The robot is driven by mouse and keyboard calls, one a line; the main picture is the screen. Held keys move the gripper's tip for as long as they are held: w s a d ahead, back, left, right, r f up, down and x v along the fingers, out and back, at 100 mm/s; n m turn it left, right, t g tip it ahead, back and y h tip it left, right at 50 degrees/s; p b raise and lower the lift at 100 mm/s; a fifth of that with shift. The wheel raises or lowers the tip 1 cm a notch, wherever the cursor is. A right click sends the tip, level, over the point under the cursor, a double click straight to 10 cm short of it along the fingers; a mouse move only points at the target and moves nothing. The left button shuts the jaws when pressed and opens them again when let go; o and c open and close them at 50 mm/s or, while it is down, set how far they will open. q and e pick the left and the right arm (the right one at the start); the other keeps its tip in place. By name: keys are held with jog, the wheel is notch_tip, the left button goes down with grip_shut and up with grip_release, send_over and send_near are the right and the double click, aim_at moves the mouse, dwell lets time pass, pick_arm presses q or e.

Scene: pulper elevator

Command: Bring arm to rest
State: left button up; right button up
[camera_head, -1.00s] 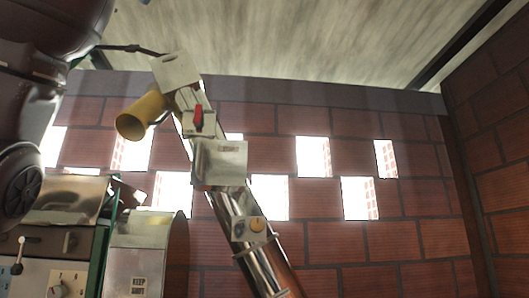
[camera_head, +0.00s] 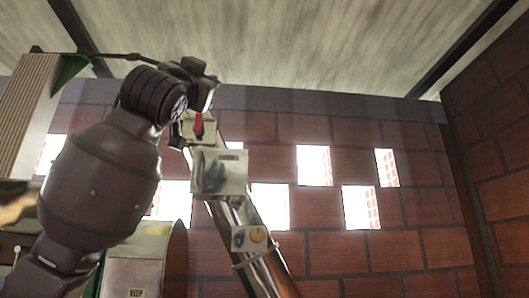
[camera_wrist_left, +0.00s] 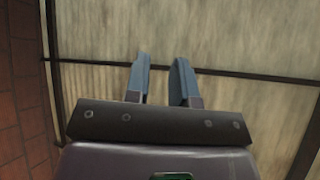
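My left arm (camera_head: 100,185) rises from the lower left in the head view. Its wrist (camera_head: 190,80) is in front of the top of the slanted metal elevator tube (camera_head: 240,215) and hides part of it. The fingers cannot be made out there. In the left wrist view my left gripper (camera_wrist_left: 160,62) has its two blue-grey fingers apart with nothing between them, against the ceiling. A red lever (camera_head: 198,126) on the elevator shows just below my wrist. Whether I touch the elevator cannot be told. My right gripper is in neither view.
A metal box (camera_head: 220,171) with a dark smudge or reflection sits on the tube, and a yellow button (camera_head: 258,235) is lower down. A rounded metal housing (camera_head: 145,255) stands at lower left. The brick wall (camera_head: 330,255) is behind, with open space at right.

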pick_arm(q)
jog(key=w+a+f+g, duration=0.1)
jog(key=w+f, duration=0.4)
jog(key=f, duration=1)
jog(key=w+a+f+g+h, duration=0.15)
jog(key=w+f, duration=0.45)
jog(key=f, duration=0.9)
jog(key=w+a+f+g, duration=0.1)
jog(key=w+f, duration=0.4)
jog(key=f, duration=1)
jog(key=s+a+f+n+g+y, duration=0.2)
jog(key=s+a+f, duration=0.15)
jog(key=f, duration=0.95)
jog(key=s+a+f+n+g+y, duration=0.2)
jog(key=s+f, duration=0.3)
jog(key=f, duration=0.8)
jog(key=s+a+f+n+g+y, duration=0.15)
jog(key=s+f, duration=0.35)
jog(key=f, duration=0.8)
jog(key=s+a+f+n+g+y, duration=0.1)
jog(key=s+a+f+g, duration=0.1)
jog(key=s+f, duration=0.8)
jog(key=s+a+f+n+g+y, duration=0.1)
jog(key=s+a+f+n+g, duration=0.1)
jog(key=s+f, duration=0.8)
jog(key=shift+s+a+g+y, duration=0.3)
jog(key=shift+s+a+g, duration=0.3)
jog(key=shift+s, duration=0.45)
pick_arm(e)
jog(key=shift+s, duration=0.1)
